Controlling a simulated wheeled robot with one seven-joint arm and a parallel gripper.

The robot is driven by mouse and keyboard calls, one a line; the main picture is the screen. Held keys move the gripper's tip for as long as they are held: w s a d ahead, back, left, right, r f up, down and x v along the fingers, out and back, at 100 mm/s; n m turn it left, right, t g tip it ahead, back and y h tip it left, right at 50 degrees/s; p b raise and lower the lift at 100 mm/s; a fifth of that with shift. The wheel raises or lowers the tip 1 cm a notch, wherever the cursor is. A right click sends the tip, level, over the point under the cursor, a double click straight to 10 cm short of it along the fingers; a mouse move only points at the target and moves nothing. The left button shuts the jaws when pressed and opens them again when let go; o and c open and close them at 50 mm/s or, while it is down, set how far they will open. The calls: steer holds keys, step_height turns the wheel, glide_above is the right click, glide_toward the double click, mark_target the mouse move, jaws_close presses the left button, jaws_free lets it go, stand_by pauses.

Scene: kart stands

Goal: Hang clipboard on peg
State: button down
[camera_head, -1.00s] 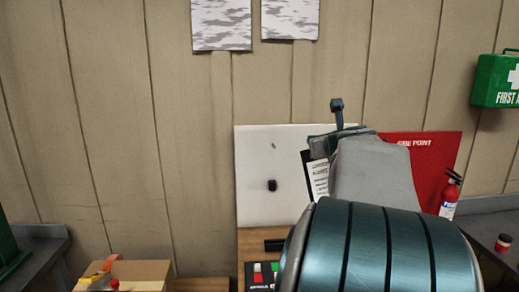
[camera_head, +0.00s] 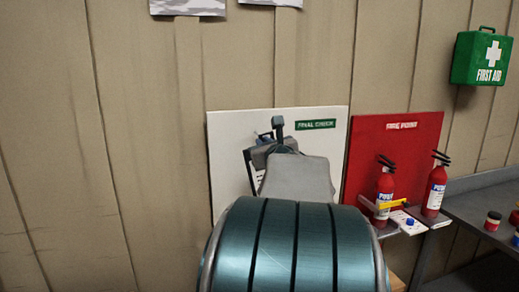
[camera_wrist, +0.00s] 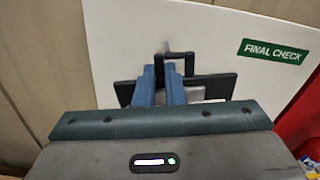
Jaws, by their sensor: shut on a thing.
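My gripper (camera_wrist: 160,82) has its two blue fingers shut on the black clipboard (camera_wrist: 218,86) in the wrist view. The clipboard's square black hanging loop (camera_wrist: 189,62) stands up past the fingertips, in front of the white "FINAL CHECK" board (camera_wrist: 230,30). A small dark upright shape, perhaps the peg (camera_wrist: 167,46), shows by the loop's left side; I cannot tell whether they touch. In the head view a strip of the clipboard (camera_head: 252,170) with white paper shows left of my wrist, before the white board (camera_head: 228,135). My arm hides the board's lower middle and any peg there.
A red fire point board (camera_head: 420,135) stands right of the white board, with two fire extinguishers (camera_head: 384,190) (camera_head: 436,188) before it. A grey bench (camera_head: 475,205) holds small jars at the right. A green first aid box (camera_head: 482,58) hangs above.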

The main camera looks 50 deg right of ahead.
steer(key=p+x, duration=0.1)
steer(key=x, duration=0.6)
steer(key=shift+w+a, duration=0.15)
steer(key=shift+w, duration=0.1)
stand_by(0.7)
steer(key=shift+s, duration=0.1)
stand_by(0.4)
steer(key=shift+f, duration=0.1)
